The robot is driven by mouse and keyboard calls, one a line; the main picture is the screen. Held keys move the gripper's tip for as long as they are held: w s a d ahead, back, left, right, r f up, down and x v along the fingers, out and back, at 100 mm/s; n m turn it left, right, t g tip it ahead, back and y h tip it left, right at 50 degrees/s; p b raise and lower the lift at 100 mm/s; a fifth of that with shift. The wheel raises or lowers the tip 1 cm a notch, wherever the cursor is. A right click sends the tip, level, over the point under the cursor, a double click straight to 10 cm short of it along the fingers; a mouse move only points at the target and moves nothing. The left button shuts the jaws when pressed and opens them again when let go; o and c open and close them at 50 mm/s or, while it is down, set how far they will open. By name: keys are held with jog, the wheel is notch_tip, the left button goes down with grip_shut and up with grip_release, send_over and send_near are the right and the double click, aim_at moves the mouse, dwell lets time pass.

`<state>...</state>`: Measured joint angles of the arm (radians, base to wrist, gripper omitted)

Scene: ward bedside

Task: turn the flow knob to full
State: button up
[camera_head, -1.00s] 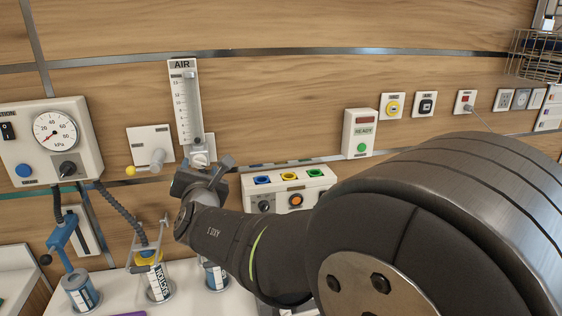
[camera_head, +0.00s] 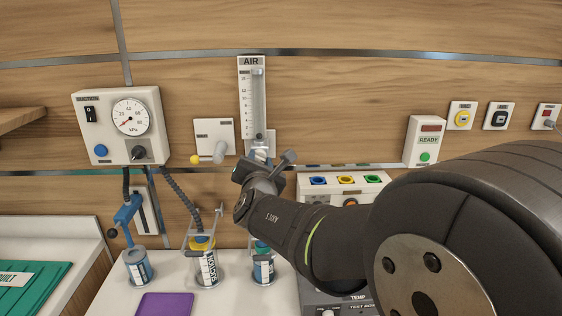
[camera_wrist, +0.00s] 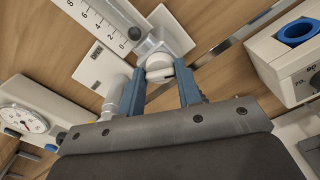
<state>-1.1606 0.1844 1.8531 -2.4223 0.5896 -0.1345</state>
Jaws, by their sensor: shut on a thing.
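The AIR flowmeter (camera_head: 252,98), a tall clear tube with a printed scale, is mounted upright on the wood wall. Its lower end also shows in the wrist view (camera_wrist: 106,24), with the marks near 0. The pale flow knob (camera_wrist: 159,70) is at its bottom end, between the two blue fingers of my gripper (camera_wrist: 160,78). The fingers are shut on the knob's sides. In the head view my gripper (camera_head: 263,172) is just below the tube and hides most of the knob. I cannot tell the knob's angle or read the flow.
A wall outlet with a yellow-tipped fitting (camera_head: 208,153) is close left of the flowmeter. The suction unit (camera_head: 107,112) is farther left. A box with coloured sockets (camera_head: 327,187) is right of my gripper. Bottles, including one with a yellow top (camera_head: 205,262), stand below.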

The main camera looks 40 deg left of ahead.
jog(key=shift+m, duration=1.3)
jog(key=o, duration=1)
jog(key=shift+c, duration=0.2)
jog(key=v, duration=1.7)
jog(key=shift+d, duration=0.2)
jog(key=shift+a+r, duration=0.1)
jog(key=x, duration=1.7)
